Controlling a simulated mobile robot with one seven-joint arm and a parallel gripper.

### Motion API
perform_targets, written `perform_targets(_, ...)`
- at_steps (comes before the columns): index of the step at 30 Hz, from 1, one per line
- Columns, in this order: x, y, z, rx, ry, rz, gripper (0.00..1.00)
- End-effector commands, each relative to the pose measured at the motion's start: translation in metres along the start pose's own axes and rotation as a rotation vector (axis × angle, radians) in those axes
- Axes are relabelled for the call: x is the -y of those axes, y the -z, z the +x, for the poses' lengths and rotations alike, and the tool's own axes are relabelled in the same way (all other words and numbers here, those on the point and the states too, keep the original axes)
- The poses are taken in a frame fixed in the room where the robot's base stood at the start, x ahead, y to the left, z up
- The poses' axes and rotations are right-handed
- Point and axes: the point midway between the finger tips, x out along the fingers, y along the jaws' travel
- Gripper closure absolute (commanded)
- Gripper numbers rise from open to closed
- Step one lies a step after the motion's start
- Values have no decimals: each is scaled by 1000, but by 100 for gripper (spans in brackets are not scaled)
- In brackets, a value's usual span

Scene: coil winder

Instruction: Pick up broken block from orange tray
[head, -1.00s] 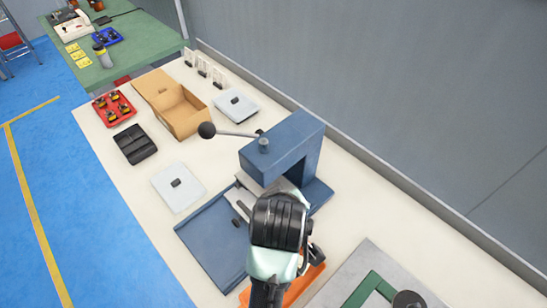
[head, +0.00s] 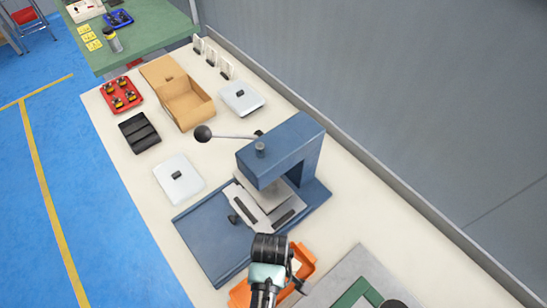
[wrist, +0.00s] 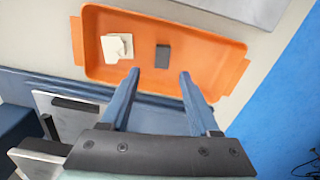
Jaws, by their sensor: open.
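The orange tray (wrist: 215,47) lies across the top of the wrist view, and its edges show around my arm in the head view (head: 239,295). In the tray lie a pale, uneven, broken-looking piece (wrist: 117,47) on the left and a small dark grey rectangular block (wrist: 162,56) near the middle. I cannot tell for sure which is the broken block. My gripper (wrist: 160,74) is open and empty, its two fingers pointing at the tray. The dark block appears just beyond and between the fingertips. My arm hides part of the tray in the head view.
A blue press (head: 285,150) with a ball-ended lever (head: 203,133) and a blue base plate (head: 212,240) stands beside the tray. A grey board with a green frame (head: 355,292) is at the right. A red tray (head: 121,95) and open cardboard box (head: 190,105) sit farther back.

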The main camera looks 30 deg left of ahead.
Motion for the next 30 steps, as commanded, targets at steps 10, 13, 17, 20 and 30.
perform_targets(10, 3, 1, 40, 0, 1, 0, 38)
perform_targets(13, 3, 1, 43, -1, -1, 0, 38)
perform_targets(17, 3, 1, 44, -1, -2, 0, 38)
perform_targets(20, 3, 1, 44, -1, -1, 0, 43)
perform_targets(30, 3, 1, 43, -1, -1, 0, 100)
